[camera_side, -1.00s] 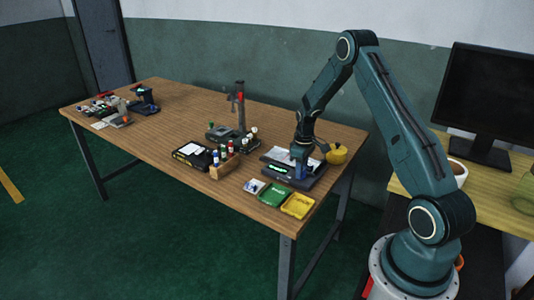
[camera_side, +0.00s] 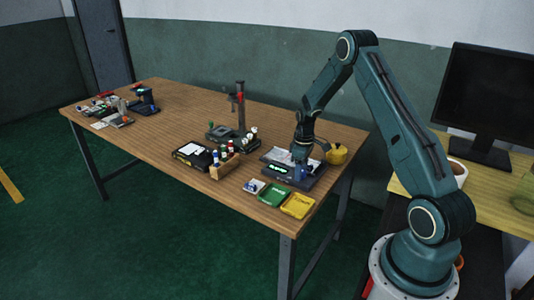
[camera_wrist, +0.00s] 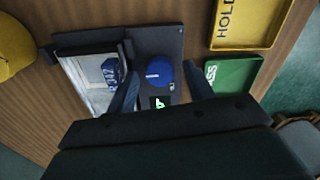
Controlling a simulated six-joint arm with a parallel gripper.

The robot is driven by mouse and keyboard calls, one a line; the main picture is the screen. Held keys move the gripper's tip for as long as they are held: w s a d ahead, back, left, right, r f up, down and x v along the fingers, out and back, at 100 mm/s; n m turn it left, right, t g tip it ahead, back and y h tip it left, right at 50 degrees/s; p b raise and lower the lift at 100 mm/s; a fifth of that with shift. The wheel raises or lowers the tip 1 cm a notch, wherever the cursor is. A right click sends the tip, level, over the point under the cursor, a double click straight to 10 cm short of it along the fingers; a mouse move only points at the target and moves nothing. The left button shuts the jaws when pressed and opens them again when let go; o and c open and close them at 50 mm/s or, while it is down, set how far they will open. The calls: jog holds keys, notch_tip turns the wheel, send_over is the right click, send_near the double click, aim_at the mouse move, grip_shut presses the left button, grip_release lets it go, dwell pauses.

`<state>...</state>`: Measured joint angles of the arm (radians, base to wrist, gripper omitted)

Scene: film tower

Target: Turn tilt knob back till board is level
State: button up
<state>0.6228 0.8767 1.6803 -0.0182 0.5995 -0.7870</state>
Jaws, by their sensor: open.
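The tilt device (camera_side: 310,182) is a dark base at the right end of the wooden table. In the wrist view its blue round tilt knob (camera_wrist: 159,74) has a white mark. A small lit green display (camera_wrist: 158,103) sits next to the knob. The pale board (camera_wrist: 84,80) with a dark frame lies left of the knob. I cannot tell whether the board is level. My gripper (camera_side: 301,162) is over the device. In the wrist view its open fingers (camera_wrist: 161,88) are spread on either side of the knob, with a gap visible.
A green tray (camera_wrist: 230,76) and a yellow tray (camera_wrist: 252,22) lie right of the device in the wrist view. A yellow round object (camera_side: 337,154) stands behind it in the side view. A wooden rack of bottles (camera_side: 225,165) and a black case (camera_side: 194,155) are to the left.

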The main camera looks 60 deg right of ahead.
notch_tip(320, 180, up, 14)
jog(key=shift+d, duration=0.15)
dwell(0.7)
jog(key=s+a+r+t+h, duration=0.1)
jog(key=s+a+r, duration=0.2)
jog(key=a+r, duration=0.55)
jog(key=s+a+r+t, duration=0.1)
jog(key=s+a+r, duration=0.2)
jog(key=a+r, duration=0.5)
jog(key=s+a+m+t, duration=0.1)
jog(key=s+a, duration=0.5)
jog(key=s, duration=0.2)
jog(key=s+a+r+m+t, duration=0.1)
jog(key=s+a+t, duration=0.1)
jog(key=s+a, duration=0.4)
jog(key=s, duration=0.2)
jog(key=shift+s+a+t+y, duration=0.15)
jog(key=shift+s+t+y, duration=0.15)
jog(key=shift+y, duration=0.1)
